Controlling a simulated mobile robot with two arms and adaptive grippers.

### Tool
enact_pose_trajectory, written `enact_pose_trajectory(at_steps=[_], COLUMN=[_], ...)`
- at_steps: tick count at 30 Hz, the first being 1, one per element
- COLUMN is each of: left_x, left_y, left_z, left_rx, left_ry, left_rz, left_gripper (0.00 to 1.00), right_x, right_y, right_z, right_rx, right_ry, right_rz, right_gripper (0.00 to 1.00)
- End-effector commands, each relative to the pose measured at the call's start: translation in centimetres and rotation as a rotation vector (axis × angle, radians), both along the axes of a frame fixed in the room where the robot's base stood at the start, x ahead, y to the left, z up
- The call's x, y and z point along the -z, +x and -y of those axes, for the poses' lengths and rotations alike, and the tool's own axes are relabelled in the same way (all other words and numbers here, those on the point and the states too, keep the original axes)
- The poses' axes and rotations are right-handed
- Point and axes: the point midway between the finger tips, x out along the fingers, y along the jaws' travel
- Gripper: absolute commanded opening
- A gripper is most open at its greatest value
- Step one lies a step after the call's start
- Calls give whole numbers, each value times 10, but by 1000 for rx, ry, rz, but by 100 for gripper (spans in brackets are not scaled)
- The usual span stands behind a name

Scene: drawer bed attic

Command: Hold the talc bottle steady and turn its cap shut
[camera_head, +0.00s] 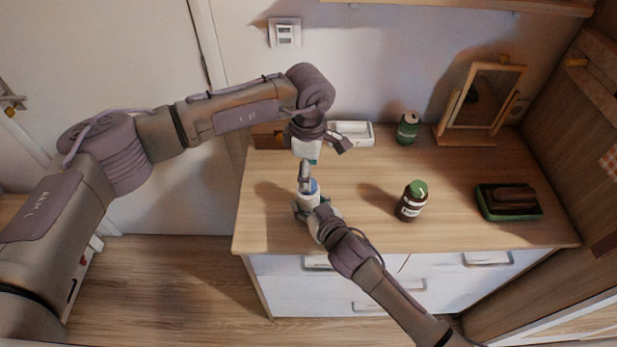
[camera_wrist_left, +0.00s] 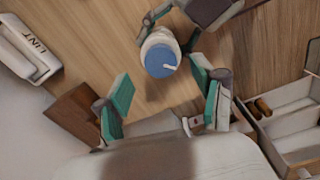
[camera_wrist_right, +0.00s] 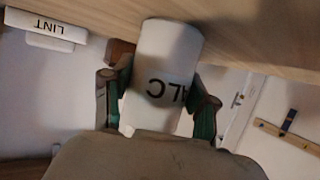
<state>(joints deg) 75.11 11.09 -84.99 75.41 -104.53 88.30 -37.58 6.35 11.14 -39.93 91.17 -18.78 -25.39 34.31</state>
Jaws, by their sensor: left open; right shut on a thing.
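The white talc bottle (camera_head: 309,201) stands near the left front of the dresser top. Its blue cap (camera_head: 310,186) sits on top and shows a short pale mark in the left wrist view (camera_wrist_left: 159,60). My right gripper (camera_head: 307,208) is shut around the bottle's body, with one finger on each side in the right wrist view (camera_wrist_right: 158,108). Part of the bottle's lettering shows upside down there. My left gripper (camera_head: 305,163) is open and empty, above and behind the cap. In the left wrist view its green-padded fingers (camera_wrist_left: 163,92) are apart and the cap lies beyond them.
A brown jar with green lid (camera_head: 411,203) and a brush in a green tray (camera_head: 510,212) stand to the right. The dresser's middle (camera_head: 355,180) is clear.

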Motion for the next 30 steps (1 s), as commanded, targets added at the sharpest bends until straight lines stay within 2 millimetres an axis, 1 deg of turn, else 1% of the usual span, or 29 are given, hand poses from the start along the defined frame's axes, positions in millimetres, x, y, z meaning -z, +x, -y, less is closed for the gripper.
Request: enact_pose_trajectory(at_steps=[1,6,9,12,17,27,28,30], left_x=[-13,-49,-65,-76,-83,-83,-83,-83], left_y=[1,1,1,1,0,0,0,0], left_z=[0,0,0,0,0,0,0,0], left_rx=[0,1,1,0,0,1,1,1], left_ry=[0,-1,0,1,0,0,0,0], left_rz=[5,4,2,1,0,0,0,0], left_gripper=[68,68,68,68,68,68,68,68], right_x=[1,1,1,1,1,1,1,1], right_y=[-1,0,0,0,0,0,0,0], right_z=[0,0,0,0,0,0,0,0], right_rx=[0,0,0,0,0,1,1,1], right_ry=[0,0,-1,-1,-1,-1,-1,-1], right_rz=[-3,-3,-3,-3,-3,-2,-2,-2], right_gripper=[18,18,18,18,18,18,63,75])
